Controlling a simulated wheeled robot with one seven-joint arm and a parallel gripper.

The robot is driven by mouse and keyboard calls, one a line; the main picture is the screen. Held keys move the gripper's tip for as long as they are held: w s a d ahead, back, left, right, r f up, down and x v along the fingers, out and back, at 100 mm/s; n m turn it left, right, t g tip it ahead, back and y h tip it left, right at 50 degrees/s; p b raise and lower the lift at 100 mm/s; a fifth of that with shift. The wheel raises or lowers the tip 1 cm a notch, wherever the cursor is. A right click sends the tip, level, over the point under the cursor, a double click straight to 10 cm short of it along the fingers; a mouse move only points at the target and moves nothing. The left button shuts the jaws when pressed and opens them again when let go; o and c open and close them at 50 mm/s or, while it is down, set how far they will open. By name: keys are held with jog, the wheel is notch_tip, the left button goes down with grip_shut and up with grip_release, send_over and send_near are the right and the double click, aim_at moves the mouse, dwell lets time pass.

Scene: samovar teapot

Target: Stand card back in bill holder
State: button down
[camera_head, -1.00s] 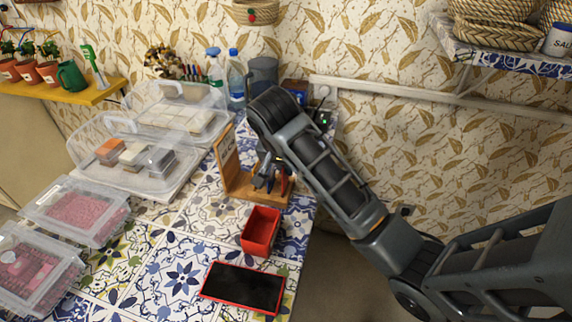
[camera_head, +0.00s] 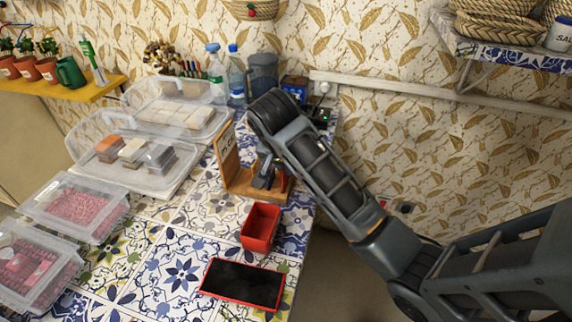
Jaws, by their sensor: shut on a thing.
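The wooden bill holder (camera_head: 227,160) stands on the tiled table, with an upright lettered board and a flat base. My gripper (camera_head: 268,178) points down just above the base, to the right of the board. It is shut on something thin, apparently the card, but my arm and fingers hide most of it. A small red part shows beside the fingers. I cannot tell whether the held thing touches the base.
A red open box (camera_head: 261,228) and a black red-edged tray (camera_head: 243,284) lie in front of the holder. Clear plastic containers (camera_head: 125,155) fill the left side. Bottles (camera_head: 236,76), a jug (camera_head: 262,74) and a blue box (camera_head: 295,86) stand behind.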

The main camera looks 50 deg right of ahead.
jog(key=shift+f, duration=0.2)
jog(key=c, duration=1.1)
grip_release()
jog(key=shift+o, duration=0.2)
jog(key=shift+r+p, duration=3.55)
jog(key=shift+p, duration=0.35)
